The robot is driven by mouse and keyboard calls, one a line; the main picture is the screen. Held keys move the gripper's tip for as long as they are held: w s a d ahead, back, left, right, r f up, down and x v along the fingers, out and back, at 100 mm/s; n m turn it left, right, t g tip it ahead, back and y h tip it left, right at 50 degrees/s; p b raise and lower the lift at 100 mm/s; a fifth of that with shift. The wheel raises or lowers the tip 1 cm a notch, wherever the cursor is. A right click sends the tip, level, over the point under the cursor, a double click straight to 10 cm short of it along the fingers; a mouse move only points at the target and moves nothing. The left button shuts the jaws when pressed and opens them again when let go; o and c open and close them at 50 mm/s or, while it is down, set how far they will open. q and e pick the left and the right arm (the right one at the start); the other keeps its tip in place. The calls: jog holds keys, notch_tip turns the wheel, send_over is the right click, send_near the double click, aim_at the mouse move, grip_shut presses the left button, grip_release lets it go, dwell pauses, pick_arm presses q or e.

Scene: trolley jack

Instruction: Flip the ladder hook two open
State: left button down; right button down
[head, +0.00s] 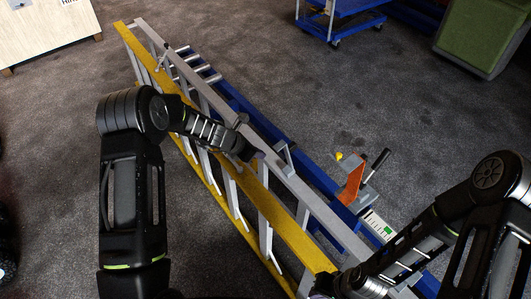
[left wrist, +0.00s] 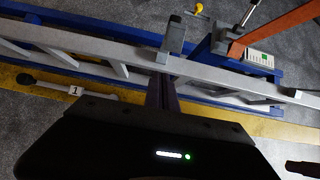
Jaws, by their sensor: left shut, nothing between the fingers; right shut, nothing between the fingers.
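The ladder (head: 285,232) has yellow and grey rails and lies diagonally across the head view. A grey upright bracket (head: 287,153), perhaps a ladder hook, stands on its grey rail; it also shows in the left wrist view (left wrist: 173,36). I see no number on it. A grey rod with dark ends and a tag "1" (left wrist: 75,91) lies left in the left wrist view. My left gripper (head: 254,156) is shut and empty, close beside the bracket; its dark finger shows in the left wrist view (left wrist: 161,94). My right gripper (head: 322,287) is shut and empty, partly hidden at the bottom edge.
A blue frame with rollers (head: 209,78) runs along the ladder's far side. An orange and grey device with a black handle (head: 354,183) stands right of the bracket. A blue cart (head: 337,22) and green bin (head: 482,35) stand behind.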

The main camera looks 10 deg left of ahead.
pick_arm(q)
notch_tip(320, 180, up, 9)
jog(key=shift+w+d+r, duration=0.15)
jog(key=shift+w, duration=0.2)
dwell(0.4)
